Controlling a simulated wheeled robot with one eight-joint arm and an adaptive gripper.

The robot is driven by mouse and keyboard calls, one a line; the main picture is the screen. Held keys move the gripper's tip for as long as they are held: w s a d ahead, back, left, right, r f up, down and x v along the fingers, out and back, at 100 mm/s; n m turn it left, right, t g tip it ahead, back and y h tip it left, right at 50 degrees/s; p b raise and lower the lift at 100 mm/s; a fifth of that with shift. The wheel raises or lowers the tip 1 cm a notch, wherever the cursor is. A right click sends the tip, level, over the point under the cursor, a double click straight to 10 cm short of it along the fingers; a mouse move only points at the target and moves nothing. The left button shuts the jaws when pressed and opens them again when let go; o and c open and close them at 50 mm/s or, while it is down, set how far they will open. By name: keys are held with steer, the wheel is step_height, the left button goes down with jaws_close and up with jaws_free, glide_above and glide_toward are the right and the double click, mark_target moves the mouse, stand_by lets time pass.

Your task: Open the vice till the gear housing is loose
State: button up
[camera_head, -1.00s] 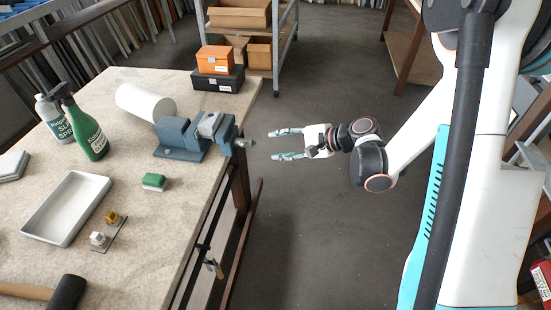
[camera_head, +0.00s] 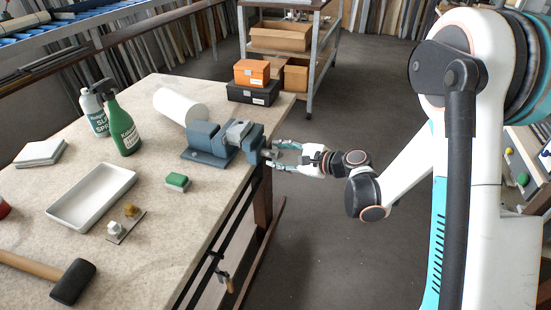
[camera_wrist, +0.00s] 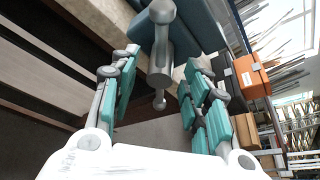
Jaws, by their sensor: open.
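The blue-grey vice (camera_head: 205,155) is fixed at the right edge of the bench. A light grey part, seemingly the gear housing (camera_head: 238,131), sits between its jaws. The vice's screw end and handle face my gripper (camera_head: 277,155). In the wrist view the handle (camera_wrist: 161,80) is a grey bar with ball ends around a thick screw head. My open gripper (camera_wrist: 162,70) has its teal-padded fingers on either side of the screw head and bar, with visible gaps. The gear housing is not clear in the wrist view.
A white cylinder (camera_head: 180,106) lies behind the vice. Orange (camera_head: 252,72) and black (camera_head: 253,93) boxes stand at the bench's far corner. A green-and-white block (camera_head: 177,183), white tray (camera_head: 92,197) and mallet (camera_head: 72,281) lie nearer. The floor right of the bench is clear.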

steer(key=shift+x, duration=1.1)
jaws_close()
